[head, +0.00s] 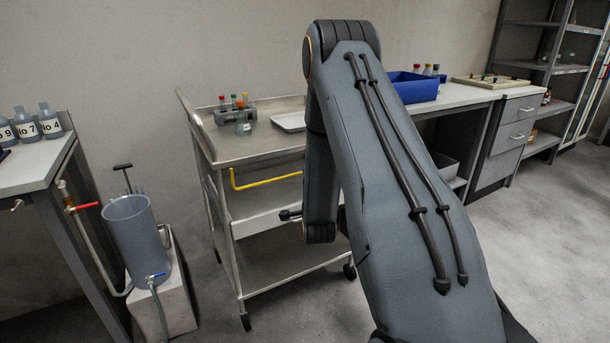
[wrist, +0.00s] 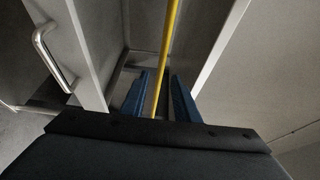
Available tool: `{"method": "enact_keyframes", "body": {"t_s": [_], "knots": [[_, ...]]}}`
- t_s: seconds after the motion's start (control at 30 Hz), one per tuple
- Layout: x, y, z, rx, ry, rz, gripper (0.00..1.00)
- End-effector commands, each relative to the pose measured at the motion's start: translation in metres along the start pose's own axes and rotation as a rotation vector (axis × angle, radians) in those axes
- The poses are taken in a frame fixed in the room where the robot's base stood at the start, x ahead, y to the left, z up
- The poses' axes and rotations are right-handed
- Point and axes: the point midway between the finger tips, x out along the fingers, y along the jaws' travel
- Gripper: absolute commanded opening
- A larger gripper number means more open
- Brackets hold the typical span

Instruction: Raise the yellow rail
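The yellow rail (head: 266,182) runs along the near side of the metal cart (head: 230,148), below its top, with its left end bent upward. Its right part is hidden behind my arm. In the wrist view the rail (wrist: 168,45) runs from the top edge down between the two blue fingers of my gripper (wrist: 160,84). The fingers are apart, with a gap on each side of the rail. I cannot tell how deep between the fingers the rail lies. My gripper's fingers are not visible in the head view.
A tube rack (head: 236,112) and a white tray (head: 290,122) stand on the cart. A bench with a blue bin (head: 413,88) is behind my arm. A clear cylinder (head: 138,238) and a bottle table (head: 30,172) stand left. Floor at the right is clear.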

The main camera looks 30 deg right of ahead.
Motion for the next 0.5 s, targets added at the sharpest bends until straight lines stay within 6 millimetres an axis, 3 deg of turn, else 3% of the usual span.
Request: {"method": "enact_keyframes", "body": {"t_s": [0.2,0.5], "knots": [[0.034,0.000,0.000,-0.001,0.000,0.000,0.28],[0.053,0.000,0.001,-0.002,-0.001,0.002,0.28]]}}
